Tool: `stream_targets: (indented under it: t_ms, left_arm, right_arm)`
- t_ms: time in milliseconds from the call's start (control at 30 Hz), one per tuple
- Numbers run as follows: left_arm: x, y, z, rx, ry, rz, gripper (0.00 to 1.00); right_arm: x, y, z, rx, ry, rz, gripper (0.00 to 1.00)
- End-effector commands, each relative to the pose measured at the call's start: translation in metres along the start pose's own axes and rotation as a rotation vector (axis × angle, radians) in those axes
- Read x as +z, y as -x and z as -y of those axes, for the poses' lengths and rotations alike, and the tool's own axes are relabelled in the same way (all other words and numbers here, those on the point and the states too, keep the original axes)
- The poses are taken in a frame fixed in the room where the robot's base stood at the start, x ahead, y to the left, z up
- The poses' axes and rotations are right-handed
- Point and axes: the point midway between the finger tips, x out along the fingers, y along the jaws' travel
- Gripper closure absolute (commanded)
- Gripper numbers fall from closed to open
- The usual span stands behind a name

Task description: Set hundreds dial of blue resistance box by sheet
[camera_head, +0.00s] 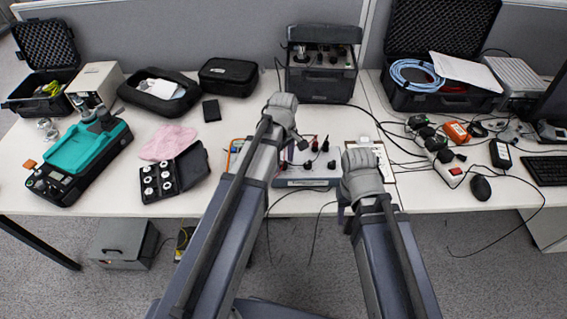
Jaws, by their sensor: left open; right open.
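The blue resistance box (307,183) lies on the table at the centre, a pale blue-grey case with dark knobs and red and black terminals on top. My forearms and wrists cover its left side and part of its right end, and I cannot read its dials. A clipboard with a white sheet (381,153) lies just right of it, partly behind my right wrist. My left gripper (300,143) is open above the box's back left part. My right gripper (357,168) is open at the box's right end, its fingers mostly hidden by the wrist. Neither visibly holds anything.
A teal instrument (85,153), a pink cloth (168,142) and a black case of weights (174,174) lie to the left. Cables, a power strip (437,155) and a mouse (480,188) lie to the right.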

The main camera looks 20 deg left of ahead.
Motion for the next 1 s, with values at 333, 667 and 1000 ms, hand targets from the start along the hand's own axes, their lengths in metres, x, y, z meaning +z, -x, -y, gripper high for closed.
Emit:
stream_targets:
  t_ms: [333,667,1000]
  left_arm:
    - [0.0,0.0009,0.0001,0.0,0.0,0.0,0.57]
    - [0.0,0.0008,0.0001,0.0,0.0,0.0,0.94]
    - [0.0,0.0008,0.0001,0.0,-0.002,0.0,1.0]
  right_arm:
    - [0.0001,0.0009,-0.0001,0.0,0.0,0.0,0.5]
    - [0.0001,0.0008,-0.0001,0.0,0.0,0.0,0.5]
    - [0.0001,0.0008,-0.0001,0.0,0.0,0.0,0.5]
